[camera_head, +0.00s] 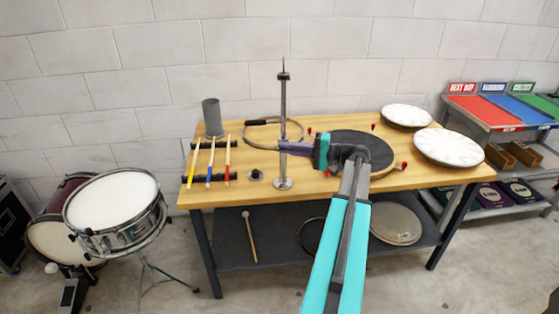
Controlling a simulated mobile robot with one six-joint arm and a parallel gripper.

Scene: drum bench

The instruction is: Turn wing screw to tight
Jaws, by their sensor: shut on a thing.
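A thin metal stand (283,115) rises upright from a round base (283,184) on the wooden bench. My gripper (284,146) reaches in from the right at about mid-height of the stand. Its dark purple fingers are shut at the stand's post, where the wing screw would be. The wing screw itself is too small and too covered by the fingers to make out. I cannot tell how far it is turned. My teal arm comes up from the lower right.
Drumsticks (210,165) lie on a rack at the bench's left, by a grey cylinder (212,117). A hoop (262,142) lies behind the stand. A dark round pad (376,147) with red-tipped pegs and two white drumheads (448,148) fill the right side. A snare drum (115,205) stands left of the bench.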

